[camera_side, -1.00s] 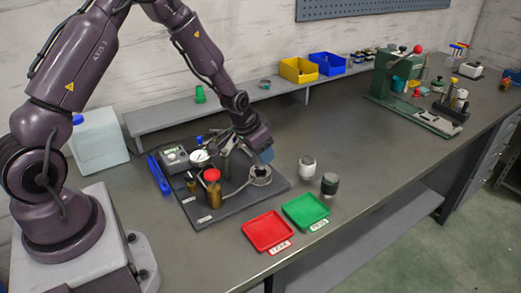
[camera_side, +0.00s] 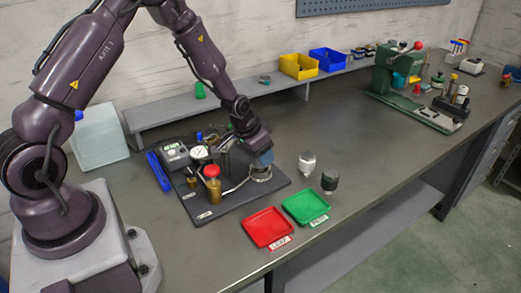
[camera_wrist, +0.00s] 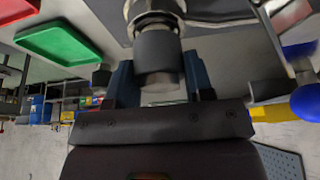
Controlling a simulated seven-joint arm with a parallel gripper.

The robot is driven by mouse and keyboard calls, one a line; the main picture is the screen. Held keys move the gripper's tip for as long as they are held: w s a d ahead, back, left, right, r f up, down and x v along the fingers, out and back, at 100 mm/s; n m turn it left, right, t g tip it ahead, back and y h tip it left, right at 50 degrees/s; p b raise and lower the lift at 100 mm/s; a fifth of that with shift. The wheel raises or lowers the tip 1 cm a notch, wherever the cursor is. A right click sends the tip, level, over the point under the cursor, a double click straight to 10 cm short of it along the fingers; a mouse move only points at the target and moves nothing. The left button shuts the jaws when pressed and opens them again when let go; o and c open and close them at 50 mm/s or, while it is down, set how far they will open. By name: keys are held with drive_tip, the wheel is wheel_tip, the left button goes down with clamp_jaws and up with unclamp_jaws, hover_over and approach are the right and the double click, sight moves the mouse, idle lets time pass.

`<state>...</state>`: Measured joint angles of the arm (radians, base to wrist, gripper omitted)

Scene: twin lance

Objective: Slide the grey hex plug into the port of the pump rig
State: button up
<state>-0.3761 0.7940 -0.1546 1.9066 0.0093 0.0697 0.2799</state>
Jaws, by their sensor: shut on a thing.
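My gripper (camera_side: 263,161) is low over the front right part of the pump rig (camera_side: 235,205), a dark base plate with a gauge and fittings. In the wrist view its blue fingers (camera_wrist: 160,88) are shut on the grey plug (camera_wrist: 157,50), a dark grey collar with a lighter metal end. The ring-shaped port (camera_side: 262,176) sits directly under the fingers in the side view. The plug's far end meets or overlaps a shiny round part in the wrist view. I cannot tell how deep the plug sits, and its hex shape is not clear.
A white-and-grey fitting (camera_side: 307,163) and a dark one (camera_side: 329,182) stand right of the rig. A red tray (camera_side: 268,229) and a green tray (camera_side: 306,207) lie in front. The rig's red-topped brass valve (camera_side: 213,184) stands left of my gripper.

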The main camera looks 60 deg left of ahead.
drive_tip(key=shift+f, duration=0.55)
drive_tip(key=o, duration=1.1)
drive_tip(key=shift+o, duration=0.2)
drive_tip(key=v, duration=1.3)
drive_tip(key=s+d+r, duration=0.4)
drive_tip(key=s+r, duration=0.4)
drive_tip(key=s, duration=0.1)
drive_tip(key=s+d+r+t, duration=0.1)
drive_tip(key=s+d+r, duration=0.4)
drive_tip(key=s+r, duration=0.4)
drive_tip(key=shift+s+d+r, duration=0.25)
drive_tip(key=shift+s, duration=0.5)
